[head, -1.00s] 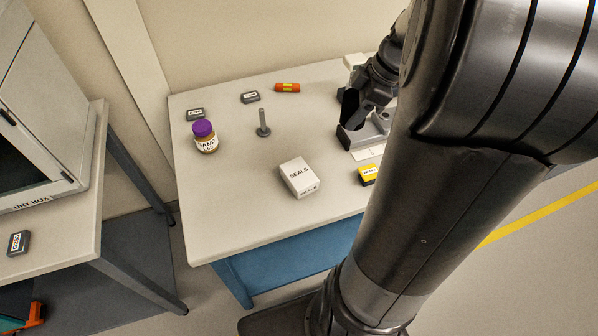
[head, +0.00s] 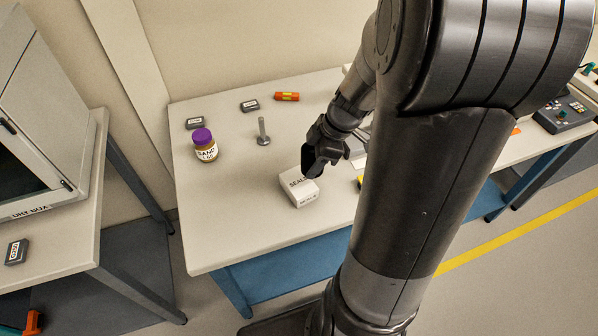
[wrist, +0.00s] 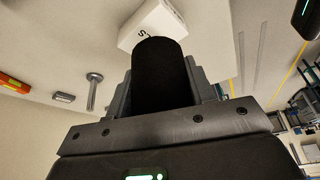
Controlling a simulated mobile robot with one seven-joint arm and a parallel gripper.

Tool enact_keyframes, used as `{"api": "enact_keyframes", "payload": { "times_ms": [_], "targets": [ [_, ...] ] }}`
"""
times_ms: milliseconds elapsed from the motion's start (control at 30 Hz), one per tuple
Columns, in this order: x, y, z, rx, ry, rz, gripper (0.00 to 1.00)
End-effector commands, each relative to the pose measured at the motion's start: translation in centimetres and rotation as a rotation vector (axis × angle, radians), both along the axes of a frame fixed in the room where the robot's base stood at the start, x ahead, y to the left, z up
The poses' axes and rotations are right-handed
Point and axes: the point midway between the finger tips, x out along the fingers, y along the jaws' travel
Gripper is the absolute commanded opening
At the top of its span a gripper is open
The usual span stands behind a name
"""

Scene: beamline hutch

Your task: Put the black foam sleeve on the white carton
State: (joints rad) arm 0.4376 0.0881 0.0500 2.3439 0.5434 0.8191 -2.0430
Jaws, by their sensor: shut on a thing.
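The black foam sleeve (wrist: 161,76) is between the two fingers of my gripper (wrist: 163,85), which is shut on it, in the wrist view. In the head view my gripper (head: 318,160) is over the back edge of the white carton (head: 299,188), with the dark sleeve (head: 307,160) at its tip. The carton, marked SEALS, lies flat on the table and also shows just beyond the sleeve in the wrist view (wrist: 157,20). I cannot tell whether the sleeve touches the carton. My gripper and the sleeve hide part of its top.
A purple-lidded jar (head: 204,146) and a grey upright post (head: 263,132) stand left of the carton on the table (head: 230,220).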

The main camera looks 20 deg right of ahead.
Motion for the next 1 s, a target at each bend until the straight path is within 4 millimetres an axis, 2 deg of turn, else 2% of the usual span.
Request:
{"api": "enact_keyframes", "payload": {
  "times_ms": [100, 233, 367, 633, 1000],
  "targets": [
    [1.2, 1.7, -1.3, 0.001, 0.002, 0.003, 0.28],
    [2.0, 2.7, -2.0, 0.0, 0.0, 0.0, 0.28],
    [2.1, 2.9, -2.5, 0.001, 0.002, -0.001, 0.28],
    [2.1, 2.9, -5.8, 0.001, 0.002, -0.001, 0.28],
    [2.1, 2.8, -6.3, 0.0, -0.001, -0.001, 0.28]
  ]
}}
